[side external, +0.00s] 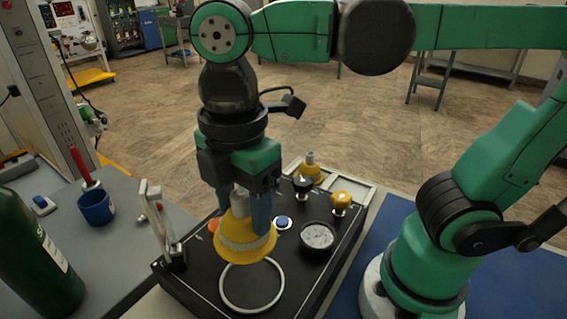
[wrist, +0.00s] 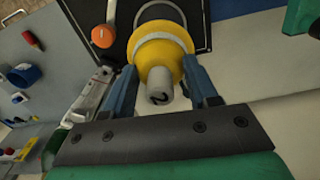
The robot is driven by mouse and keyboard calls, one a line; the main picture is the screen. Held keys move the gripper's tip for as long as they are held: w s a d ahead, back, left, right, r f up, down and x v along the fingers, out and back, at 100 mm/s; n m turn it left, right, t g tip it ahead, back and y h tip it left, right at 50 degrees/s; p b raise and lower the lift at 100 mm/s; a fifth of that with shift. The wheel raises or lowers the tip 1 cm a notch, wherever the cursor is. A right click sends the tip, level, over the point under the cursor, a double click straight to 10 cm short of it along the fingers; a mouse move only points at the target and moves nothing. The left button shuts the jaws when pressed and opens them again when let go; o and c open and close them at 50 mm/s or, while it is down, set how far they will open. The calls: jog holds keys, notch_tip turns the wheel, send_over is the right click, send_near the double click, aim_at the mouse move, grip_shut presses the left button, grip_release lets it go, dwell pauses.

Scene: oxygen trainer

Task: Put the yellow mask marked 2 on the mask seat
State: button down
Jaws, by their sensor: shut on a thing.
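The yellow mask marked 2 (side external: 246,236) is held by my gripper (side external: 243,212), its wide rim facing down. In the wrist view, the mask (wrist: 158,50) sits between the blue fingers of my gripper (wrist: 160,74), and the 2 shows on its grey stem. The mask seat, a pale ring (side external: 223,292) on the black panel, lies below and slightly nearer the camera than the mask. The mask appears above the panel, apart from the ring. In the wrist view, part of the ring (wrist: 160,4) shows beyond the mask.
Another yellow mask (side external: 313,174) stands behind. A green cylinder (side external: 35,255) and blue cup (side external: 96,207) are at left.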

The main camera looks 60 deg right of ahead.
jog(key=shift+f, duration=2.5)
jog(key=shift+f, duration=0.15)
jog(key=shift+f, duration=2)
jog(key=shift+c, duration=0.8)
grip_release()
